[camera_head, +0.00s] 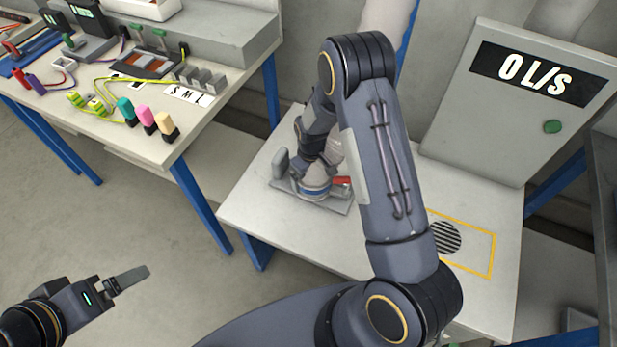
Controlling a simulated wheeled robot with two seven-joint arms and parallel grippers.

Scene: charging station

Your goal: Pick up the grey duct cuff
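A grey fitting with a blue band and a red tab, seemingly the duct cuff (315,186), sits on a grey base plate (331,204) on the white table. My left gripper (128,279) is low at the left, over the floor, far from the cuff, seen nearly edge-on.
A workbench (150,150) with connectors and cables stands at the upper left.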

